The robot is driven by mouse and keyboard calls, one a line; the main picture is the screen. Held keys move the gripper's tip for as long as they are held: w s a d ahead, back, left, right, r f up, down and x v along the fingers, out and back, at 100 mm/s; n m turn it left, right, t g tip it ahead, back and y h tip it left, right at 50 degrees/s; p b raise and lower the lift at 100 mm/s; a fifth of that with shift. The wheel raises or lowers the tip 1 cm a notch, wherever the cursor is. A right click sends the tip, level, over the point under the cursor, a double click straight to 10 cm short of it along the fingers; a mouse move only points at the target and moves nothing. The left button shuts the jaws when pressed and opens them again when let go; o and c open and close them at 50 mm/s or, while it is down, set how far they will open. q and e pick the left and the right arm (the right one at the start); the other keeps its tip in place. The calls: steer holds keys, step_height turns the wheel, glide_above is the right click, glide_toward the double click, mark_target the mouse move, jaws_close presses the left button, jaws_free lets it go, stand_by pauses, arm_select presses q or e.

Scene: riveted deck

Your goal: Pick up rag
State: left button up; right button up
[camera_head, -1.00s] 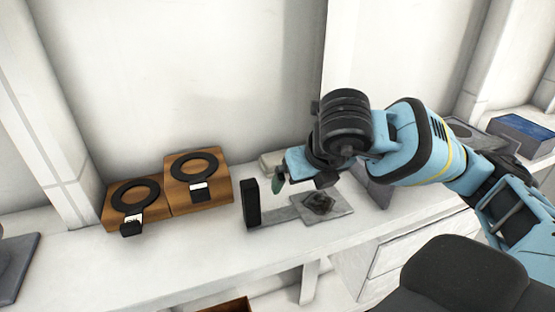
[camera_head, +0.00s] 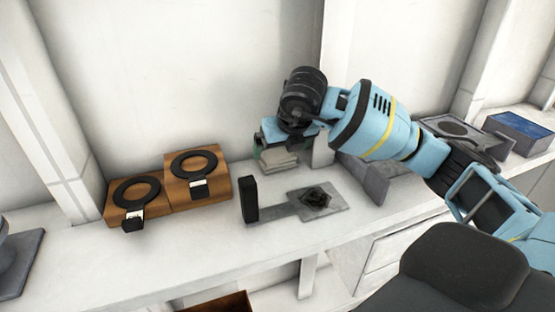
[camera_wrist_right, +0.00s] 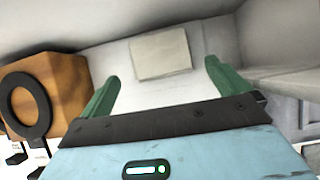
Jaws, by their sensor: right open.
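The rag (camera_head: 280,162), a pale beige folded square, lies flat on the white counter near the back wall. It also shows in the right wrist view (camera_wrist_right: 160,54), ahead of and between the two green fingers. My right gripper (camera_wrist_right: 162,72) is open and empty, its fingers apart on either side of the rag's outline. In the head view the right gripper (camera_head: 272,150) hangs above the rag and hides its back part. I cannot tell the exact height left between them. My left gripper is not in view.
Two wooden blocks with black rings (camera_head: 198,183) stand left of the rag. In front are a black upright block (camera_head: 249,199) and a grey plate with a dark lump (camera_head: 318,199). A grey angled piece (camera_head: 364,178) stands to the right.

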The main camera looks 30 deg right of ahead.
mark_target(277, 155)
steer(key=shift+w, duration=0.1)
steer(key=shift+w+d, duration=0.1)
steer(key=shift+w, duration=0.2)
steer(key=x, duration=0.5)
steer(key=shift+c, duration=0.4)
steer(key=c, duration=0.8)
